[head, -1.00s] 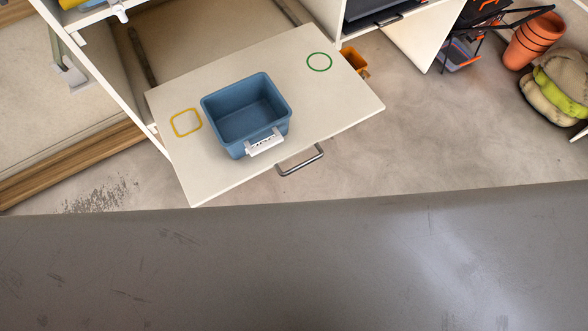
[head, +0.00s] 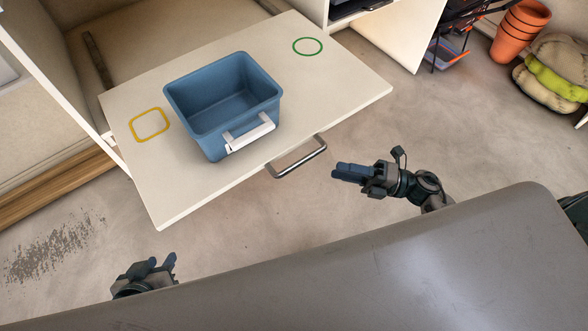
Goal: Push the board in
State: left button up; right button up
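The white pull-out board (head: 330,90) sticks out of the cabinet, with a metal bar handle (head: 300,160) on its front edge. A blue bin (head: 215,140) with a white front handle (head: 250,133) stands upright on it. The bin lies between a yellow rounded-square outline (head: 150,125) and a green ring outline (head: 308,46). My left gripper (head: 165,262) is low at the left, in front of the board and apart from it; its fingertips look spread and empty. My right gripper (head: 338,172) points left just beyond the handle's right end, apparently not touching it; its finger gap is unclear.
A grey surface (head: 400,270) fills the foreground. Orange pots (head: 520,30) and stacked sacks (head: 553,75) stand at the far right. A wooden edge (head: 50,188) runs along the left.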

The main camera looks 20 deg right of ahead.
aim_at(300, 161)
jog(key=p+x, duration=0.1)
jog(key=x, duration=1)
jog(key=shift+s, duration=0.15)
grip_shut()
